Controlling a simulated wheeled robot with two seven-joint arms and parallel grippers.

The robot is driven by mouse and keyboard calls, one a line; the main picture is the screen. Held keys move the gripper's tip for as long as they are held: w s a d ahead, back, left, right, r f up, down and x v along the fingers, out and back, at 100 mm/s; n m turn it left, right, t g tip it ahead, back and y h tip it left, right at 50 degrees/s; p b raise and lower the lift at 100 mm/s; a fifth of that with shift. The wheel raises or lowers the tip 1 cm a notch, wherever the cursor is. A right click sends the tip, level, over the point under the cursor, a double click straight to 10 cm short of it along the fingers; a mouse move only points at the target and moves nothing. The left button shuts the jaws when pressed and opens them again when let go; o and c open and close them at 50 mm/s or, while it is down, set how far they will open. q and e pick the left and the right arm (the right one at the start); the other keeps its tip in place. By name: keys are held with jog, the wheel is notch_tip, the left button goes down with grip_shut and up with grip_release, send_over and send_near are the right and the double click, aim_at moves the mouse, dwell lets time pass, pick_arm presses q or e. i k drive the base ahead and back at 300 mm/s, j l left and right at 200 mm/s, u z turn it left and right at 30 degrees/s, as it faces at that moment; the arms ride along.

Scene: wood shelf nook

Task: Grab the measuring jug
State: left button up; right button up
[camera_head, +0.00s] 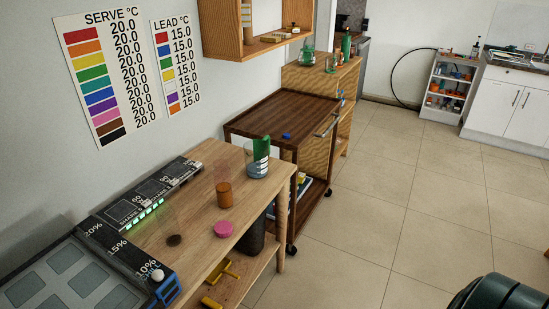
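A clear vessel with a green upper part and pale markings (258,158) stands upright near the far end of the light wooden table (203,198). It looks like a measuring jug, but its handle is not clear. A smaller clear vessel with a green tint (307,57) stands on the far wooden cabinet and also resembles a jug. I cannot tell for certain which is the measuring jug. Neither of my grippers is in view.
An amber cup (224,193), a pink lid (223,229) and a dark disc (174,240) share the table. A dark wooden cart (284,113) stands beyond it. Tiled floor (425,190) is open to the right. A dark green rounded object (500,293) fills the bottom right corner.

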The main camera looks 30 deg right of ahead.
aim_at(260, 156)
jog(key=i+z, duration=0.15)
jog(key=z, duration=0.2)
jog(key=i+j+z, duration=0.1)
jog(key=z, duration=0.3)
jog(key=i+j+z, duration=0.1)
jog(key=z, duration=0.25)
jog(key=u, duration=0.4)
jog(key=i+l+u, duration=0.1)
jog(key=l+u, duration=0.2)
jog(key=i+l+u, duration=0.1)
jog(key=l+u, duration=0.5)
jog(key=l, duration=1.8)
